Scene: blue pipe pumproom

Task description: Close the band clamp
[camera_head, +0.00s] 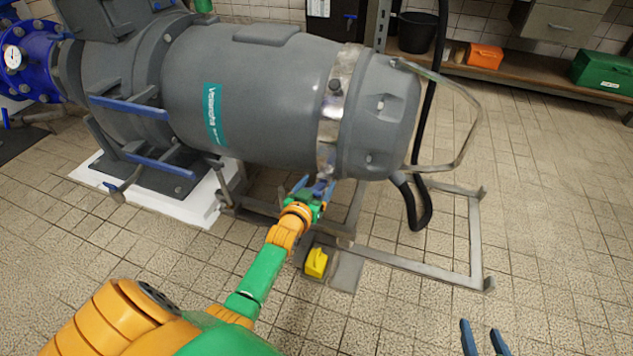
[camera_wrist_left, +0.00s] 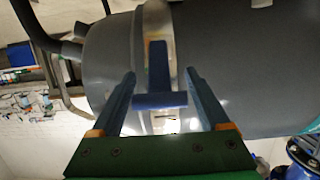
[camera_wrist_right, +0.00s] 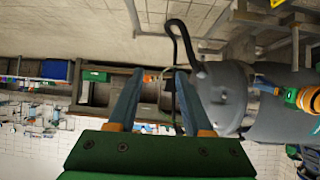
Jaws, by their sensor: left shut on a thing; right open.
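The band clamp (camera_head: 334,105) is a shiny metal band around the grey cylindrical housing, near its right end. In the left wrist view the band (camera_wrist_left: 157,28) runs behind a blue T-shaped handle (camera_wrist_left: 160,99). My left gripper (camera_head: 318,187) is at the underside of the band. Its fingers (camera_wrist_left: 160,85) are shut on the crossbar of the blue handle, one at each end. The handle's stem lies along the band. In the head view the handle is mostly hidden by the gripper. My right gripper (camera_head: 482,329) is open and empty, low at the right, away from the clamp.
A metal floor frame (camera_head: 400,262) lies under the housing, with a bent metal bar (camera_head: 470,125) and a black hose (camera_head: 415,205) at its right end. A yellow object (camera_head: 316,262) is on the frame. Open tiled floor (camera_head: 560,230) lies to the right.

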